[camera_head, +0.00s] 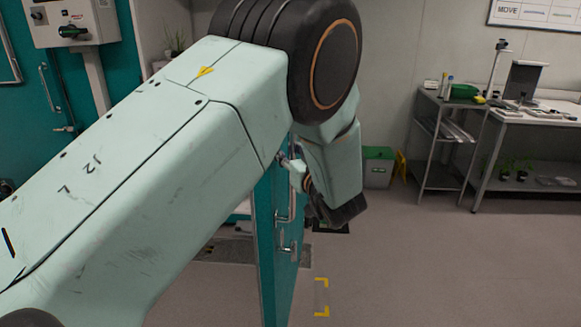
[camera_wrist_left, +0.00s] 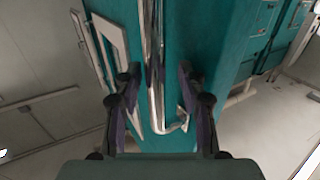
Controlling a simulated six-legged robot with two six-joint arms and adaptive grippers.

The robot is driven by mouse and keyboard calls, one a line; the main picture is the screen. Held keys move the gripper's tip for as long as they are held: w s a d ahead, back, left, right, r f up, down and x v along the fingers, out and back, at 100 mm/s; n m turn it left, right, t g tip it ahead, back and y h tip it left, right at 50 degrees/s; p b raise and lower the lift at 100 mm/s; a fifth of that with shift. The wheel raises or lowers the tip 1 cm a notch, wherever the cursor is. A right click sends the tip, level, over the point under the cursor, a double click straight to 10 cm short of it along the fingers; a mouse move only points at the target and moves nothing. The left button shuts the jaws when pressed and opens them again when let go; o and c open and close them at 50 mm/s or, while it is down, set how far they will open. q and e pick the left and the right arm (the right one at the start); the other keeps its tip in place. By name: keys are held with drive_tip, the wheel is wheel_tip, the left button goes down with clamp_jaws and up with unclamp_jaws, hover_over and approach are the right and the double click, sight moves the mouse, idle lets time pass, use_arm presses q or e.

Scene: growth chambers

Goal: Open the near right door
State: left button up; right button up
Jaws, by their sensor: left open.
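The teal near right door (camera_head: 277,245) stands swung out, nearly edge-on, below my left arm in the head view. Its metal handle (camera_head: 291,200) is on the face toward my left gripper (camera_head: 322,205). In the left wrist view, the door (camera_wrist_left: 215,45) fills the middle. The vertical handle bar (camera_wrist_left: 153,75) runs between the two spread fingers of my left gripper (camera_wrist_left: 160,77), which is open around it and not closed on it. My arm hides the door's upper part and much of the chamber. My right gripper is not in view.
A metal shelf cart (camera_head: 438,145) and a bench (camera_head: 530,115) stand at the back right. A green-lidded bin (camera_head: 378,166) is by the back wall. The floor right of the door is clear, with yellow corner marks (camera_head: 321,311). Another teal door (camera_head: 75,90) is at left.

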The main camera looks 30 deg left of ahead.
use_arm(q)
wheel_tip(320, 180, up, 5)
drive_tip(key=shift+r, duration=0.2)
idle(0.3)
drive_tip(key=w+d+p, duration=0.1)
drive_tip(key=d+p, duration=0.8)
drive_tip(key=p, duration=0.3)
drive_tip(key=shift+w, duration=0.2)
idle(1.4)
drive_tip(key=shift+a+f, duration=0.1)
idle(0.6)
